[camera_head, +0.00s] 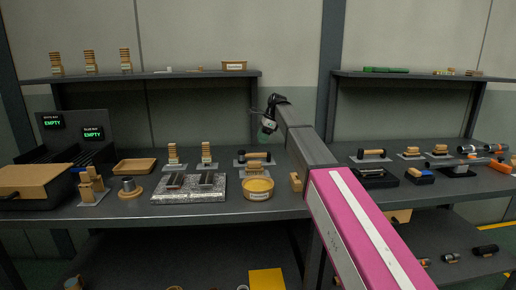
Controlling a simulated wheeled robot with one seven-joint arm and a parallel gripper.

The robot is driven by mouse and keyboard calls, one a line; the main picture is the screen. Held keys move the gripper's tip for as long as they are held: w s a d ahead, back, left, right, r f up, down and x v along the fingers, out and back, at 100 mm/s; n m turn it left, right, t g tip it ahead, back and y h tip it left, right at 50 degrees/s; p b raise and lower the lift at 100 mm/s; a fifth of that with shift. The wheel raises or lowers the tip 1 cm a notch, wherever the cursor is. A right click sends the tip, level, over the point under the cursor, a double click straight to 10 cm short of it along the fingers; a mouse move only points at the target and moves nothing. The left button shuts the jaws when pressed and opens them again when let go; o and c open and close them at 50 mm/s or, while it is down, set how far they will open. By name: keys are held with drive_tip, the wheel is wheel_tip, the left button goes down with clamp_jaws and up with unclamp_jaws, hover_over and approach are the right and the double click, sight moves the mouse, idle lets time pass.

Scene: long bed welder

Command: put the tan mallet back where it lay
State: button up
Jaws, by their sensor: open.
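My gripper (267,128) hangs at the end of my arm, above the back middle of the workbench (232,210). It is small and dark in this view; no held thing can be made out, and it is open. I cannot tell for certain which thing is the tan mallet. A small tan block (296,182) stands at the bench's middle, right beside my arm and partly hidden by it. A dark tool with tan parts (254,157) lies below my gripper, behind a round tan tub (258,190). Another dark tool with a pale end (371,153) lies on a grey plate to the right.
A grey speckled slab (189,195) with dark plates lies left of the tub. A tan tray (134,166) and a cardboard box (35,182) stand further left. Tan block stacks (206,155) rise behind the slab. Shelves (150,75) hang above. My arm covers the right-middle bench.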

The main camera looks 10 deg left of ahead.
drive_tip(key=shift+v, duration=1.15)
idle(0.5)
